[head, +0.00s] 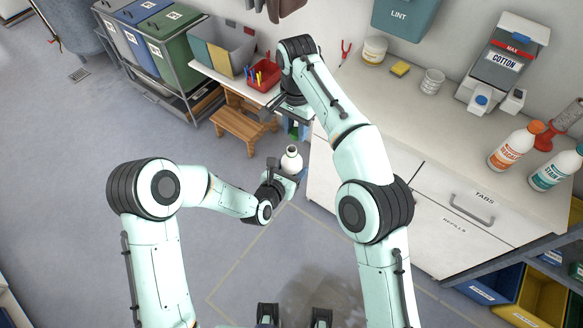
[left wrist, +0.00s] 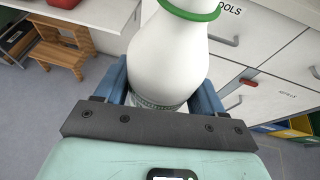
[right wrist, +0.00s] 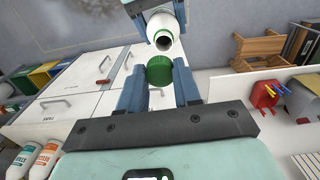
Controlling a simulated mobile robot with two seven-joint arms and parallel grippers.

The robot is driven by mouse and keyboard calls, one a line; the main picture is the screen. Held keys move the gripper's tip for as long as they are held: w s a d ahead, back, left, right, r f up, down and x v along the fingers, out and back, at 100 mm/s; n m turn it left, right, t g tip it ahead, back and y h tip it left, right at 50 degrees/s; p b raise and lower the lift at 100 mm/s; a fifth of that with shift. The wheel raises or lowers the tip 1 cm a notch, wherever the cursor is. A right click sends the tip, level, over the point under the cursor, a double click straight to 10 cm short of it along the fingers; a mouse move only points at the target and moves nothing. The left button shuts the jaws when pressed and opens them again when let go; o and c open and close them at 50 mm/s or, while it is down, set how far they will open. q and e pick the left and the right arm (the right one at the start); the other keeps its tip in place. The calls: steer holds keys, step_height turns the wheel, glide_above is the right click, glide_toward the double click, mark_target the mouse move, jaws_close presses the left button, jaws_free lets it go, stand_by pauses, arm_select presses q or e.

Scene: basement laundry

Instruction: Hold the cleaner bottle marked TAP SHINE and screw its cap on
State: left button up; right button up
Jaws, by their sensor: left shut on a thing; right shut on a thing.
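The white cleaner bottle (head: 291,160) is held off the floor beside the cabinets. My left gripper (head: 284,178) is shut on its body, which fills the left wrist view (left wrist: 165,60). A green ring circles its neck there. Its label is mostly hidden and I cannot read TAP SHINE. In the right wrist view the bottle (right wrist: 164,28) shows an open, uncapped mouth. My right gripper (head: 297,125) is shut on the green cap (right wrist: 159,70), with a blue finger on each side. The cap is apart from the bottle mouth, with a gap between them.
The white counter (head: 400,105) and its drawers stand right of the bottle. An orange-capped bottle (head: 513,145) and a teal-labelled bottle (head: 553,168) stand on it. A wooden step stool (head: 240,122) and a red pen holder (head: 264,75) are behind. The floor at left is clear.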

mark_target(292, 149)
steer(key=shift+s+a+r, duration=0.2)
steer(key=shift+a+r, duration=0.2)
steer(key=shift+a, duration=0.1)
steer(key=shift+f, duration=0.1)
steer(key=shift+f, duration=1.95)
steer(key=shift+f, duration=0.1)
steer(key=shift+f, duration=0.8)
steer(key=shift+f, duration=0.55)
